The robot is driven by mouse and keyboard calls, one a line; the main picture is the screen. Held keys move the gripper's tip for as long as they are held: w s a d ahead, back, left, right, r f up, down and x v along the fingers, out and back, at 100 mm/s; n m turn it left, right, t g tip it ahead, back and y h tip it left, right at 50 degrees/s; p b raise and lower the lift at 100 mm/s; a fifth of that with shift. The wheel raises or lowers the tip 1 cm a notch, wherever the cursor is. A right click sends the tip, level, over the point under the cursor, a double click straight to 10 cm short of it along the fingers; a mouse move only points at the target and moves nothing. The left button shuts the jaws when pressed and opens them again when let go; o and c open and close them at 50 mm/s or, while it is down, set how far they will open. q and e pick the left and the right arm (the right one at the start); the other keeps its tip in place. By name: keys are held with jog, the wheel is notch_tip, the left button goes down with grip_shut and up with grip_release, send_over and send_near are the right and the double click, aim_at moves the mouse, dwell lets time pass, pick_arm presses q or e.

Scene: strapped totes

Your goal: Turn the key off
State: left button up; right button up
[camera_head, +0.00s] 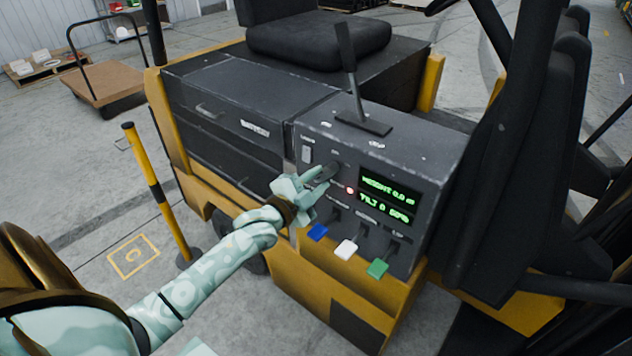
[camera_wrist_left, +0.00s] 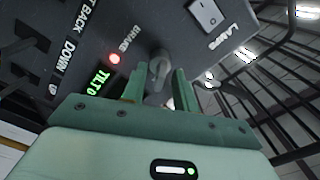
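The key (camera_wrist_left: 158,71) is a grey knob-like piece on the dark control panel, and it shows in the left wrist view between my fingers. My left gripper (camera_wrist_left: 157,84) is open, with one finger on each side of the key and a visible gap. In the head view my left gripper (camera_head: 325,175) is at the panel's left part, and its fingers largely cover the key there. The control panel (camera_head: 432,160) has a lit green display (camera_head: 388,198) and a lit red lamp (camera_head: 350,190). My right gripper is not in view.
Blue (camera_head: 318,232), white (camera_head: 346,249) and green (camera_head: 378,268) levers stick out below the display. A tall black lever (camera_head: 348,65) stands on top of the console. A white rocker switch (camera_wrist_left: 208,14) sits near the key. A yellow-black post (camera_head: 157,190) stands left of the vehicle.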

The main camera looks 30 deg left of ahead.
pick_arm(q)
grip_shut()
jog(key=shift+r+n+p, duration=0.2)
jog(key=shift+n+p, duration=1)
jog(key=shift+p, duration=0.05)
jog(key=n+p, duration=0.2)
jog(key=shift+n, duration=0.3)
jog(key=n+p, duration=0.2)
jog(key=n, duration=0.1)
jog(key=shift+n, duration=0.3)
jog(key=shift+f+n+p, duration=0.15)
jog(key=shift+n+p, duration=0.85)
jog(key=shift+n, duration=0.9)
